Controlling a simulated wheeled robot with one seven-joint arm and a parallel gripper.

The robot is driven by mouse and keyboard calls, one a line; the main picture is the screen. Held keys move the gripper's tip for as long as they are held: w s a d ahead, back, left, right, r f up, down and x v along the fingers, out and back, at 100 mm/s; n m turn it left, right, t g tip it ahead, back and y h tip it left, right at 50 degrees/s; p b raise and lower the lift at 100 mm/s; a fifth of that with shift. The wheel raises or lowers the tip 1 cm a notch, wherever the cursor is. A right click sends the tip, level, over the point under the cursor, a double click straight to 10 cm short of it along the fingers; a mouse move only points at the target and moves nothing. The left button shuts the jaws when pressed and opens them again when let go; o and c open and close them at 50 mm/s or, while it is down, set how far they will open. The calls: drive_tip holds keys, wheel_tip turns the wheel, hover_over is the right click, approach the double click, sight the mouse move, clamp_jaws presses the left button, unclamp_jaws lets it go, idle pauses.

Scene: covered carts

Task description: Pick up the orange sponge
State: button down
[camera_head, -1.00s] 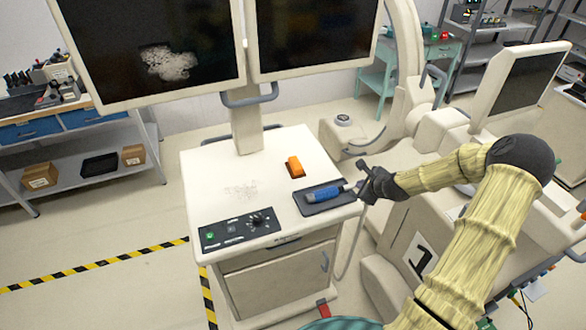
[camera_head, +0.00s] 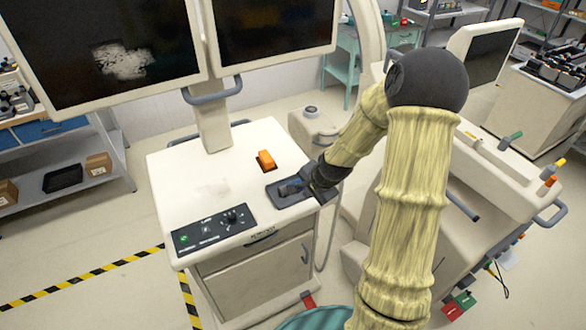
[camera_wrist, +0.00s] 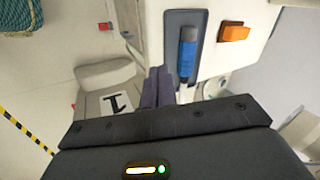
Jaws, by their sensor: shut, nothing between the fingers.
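The orange sponge (camera_head: 265,160) is a small block on the white cart top (camera_head: 205,190), behind the dark tray (camera_head: 277,197). In the wrist view the sponge (camera_wrist: 234,33) lies at the upper right, just right of the tray (camera_wrist: 176,30). My gripper (camera_wrist: 158,72) is shut and empty, its dark fingers together at the left of the tray, apart from the sponge. In the head view my dark wrist is at the tray's right side and hides part of it. A blue cylinder (camera_wrist: 188,50) lies in the tray.
A white machine (camera_head: 500,170) is to the right. The cart top left of the sponge is bare.

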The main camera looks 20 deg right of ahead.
drive_tip(key=s+a+r+n+g, duration=0.1)
drive_tip(key=s+a+r+n, duration=0.1)
drive_tip(key=s+n, duration=0.2)
drive_tip(key=s+a+r+n+h+b, duration=0.1)
drive_tip(key=s+a+r+n, duration=0.1)
drive_tip(key=s, duration=0.5)
drive_tip(key=s+a+r+n+g+b, duration=0.1)
drive_tip(key=s+a+r+n, duration=0.2)
drive_tip(key=s+n, duration=0.3)
drive_tip(key=shift+s+r+n+g, duration=0.15)
drive_tip(key=shift+s+n+g, duration=0.15)
drive_tip(key=shift+n, duration=0.3)
